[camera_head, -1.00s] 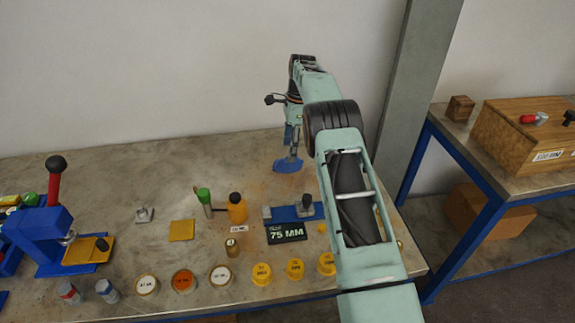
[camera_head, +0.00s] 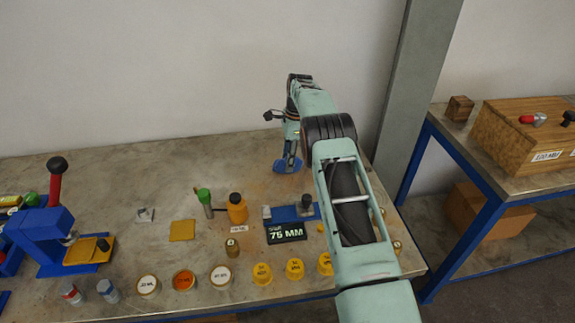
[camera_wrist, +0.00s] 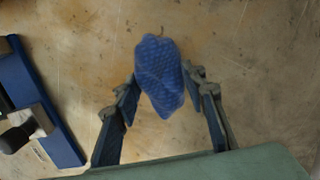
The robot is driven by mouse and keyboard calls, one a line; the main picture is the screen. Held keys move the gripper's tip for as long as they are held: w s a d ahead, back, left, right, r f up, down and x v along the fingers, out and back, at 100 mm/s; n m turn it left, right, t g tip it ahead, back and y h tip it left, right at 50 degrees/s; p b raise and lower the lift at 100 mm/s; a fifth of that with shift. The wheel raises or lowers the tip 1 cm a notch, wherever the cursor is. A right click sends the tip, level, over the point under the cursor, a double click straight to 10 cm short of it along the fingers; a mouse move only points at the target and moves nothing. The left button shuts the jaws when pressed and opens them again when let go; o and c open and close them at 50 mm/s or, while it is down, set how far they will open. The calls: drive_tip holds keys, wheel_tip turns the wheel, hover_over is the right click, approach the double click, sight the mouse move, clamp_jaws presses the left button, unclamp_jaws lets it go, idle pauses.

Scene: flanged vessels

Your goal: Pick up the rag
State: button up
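The rag (camera_wrist: 160,75) is a crumpled blue cloth on the worn table top. In the wrist view it lies between and a little beyond my fingers. In the head view the rag (camera_head: 287,166) shows at the back of the table, partly hidden behind my gripper (camera_head: 290,160). My gripper (camera_wrist: 163,125) is open, with one finger on each side of the rag. The fingers look spread clear of the cloth; the wrist view does not show the exact height above it.
A blue fixture (camera_head: 292,213) with a black knob stands nearer than the rag; it also shows at left in the wrist view (camera_wrist: 40,95). An orange bottle (camera_head: 237,208) and green-capped tool (camera_head: 204,200) stand to its left. The table left of the rag is clear.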

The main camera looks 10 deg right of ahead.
drive_tip(key=c, duration=0.4)
wheel_tip(320, 180, up, 3)
drive_tip(key=shift+a+r+b, duration=0.1)
drive_tip(key=shift+r+b, duration=0.1)
drive_tip(key=shift+b, duration=0.15)
drive_tip(key=shift+s+a+r, duration=0.1)
drive_tip(key=shift+s+r, duration=0.15)
drive_tip(key=shift+r, duration=0.05)
drive_tip(key=s+a+r, duration=0.2)
drive_tip(key=s+r, duration=0.1)
drive_tip(key=s, duration=0.1)
drive_tip(key=s+a+r+b, duration=0.1)
drive_tip(key=s+a+r, duration=0.1)
drive_tip(key=s+r, duration=0.1)
drive_tip(key=s+a+r+b, duration=0.1)
drive_tip(key=s+a+r, duration=0.1)
drive_tip(key=s+r, duration=0.1)
drive_tip(key=shift+s+a, duration=0.15)
drive_tip(key=shift+s, duration=0.75)
